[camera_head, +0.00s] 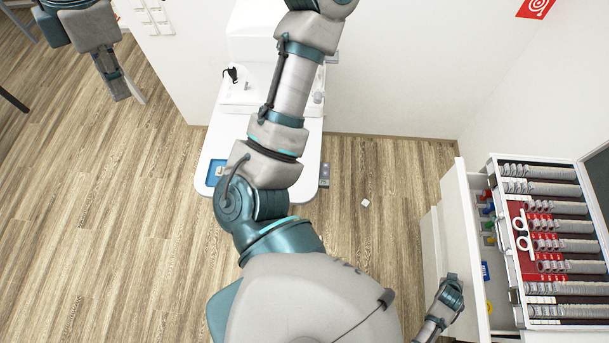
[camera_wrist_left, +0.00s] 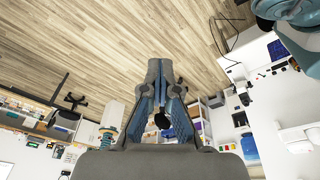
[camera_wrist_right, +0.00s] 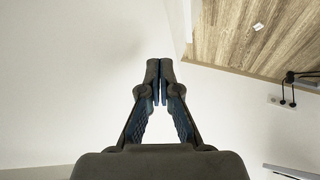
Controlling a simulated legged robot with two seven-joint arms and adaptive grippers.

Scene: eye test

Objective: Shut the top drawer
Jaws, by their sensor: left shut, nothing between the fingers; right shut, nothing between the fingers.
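The top drawer (camera_head: 463,225) stands open at the right of the head view, its white front pulled out to the left. Colourful small items and a blue card lie inside it. My right arm reaches in beside the drawer front; whether it touches cannot be told. My right gripper (camera_wrist_right: 159,70) is shut and empty in the right wrist view, before a plain white surface. My left gripper (camera_head: 134,94) is at the upper left, far from the drawer, shut and empty; it also shows in the left wrist view (camera_wrist_left: 159,68).
A lens case (camera_head: 530,160) with rows of lenses sits right of the drawer. A white instrument table (camera_head: 310,165) stands at the wall, partly behind my arm. A small white piece (camera_head: 365,203) lies on the wooden floor (camera_head: 385,255), which is mostly clear there.

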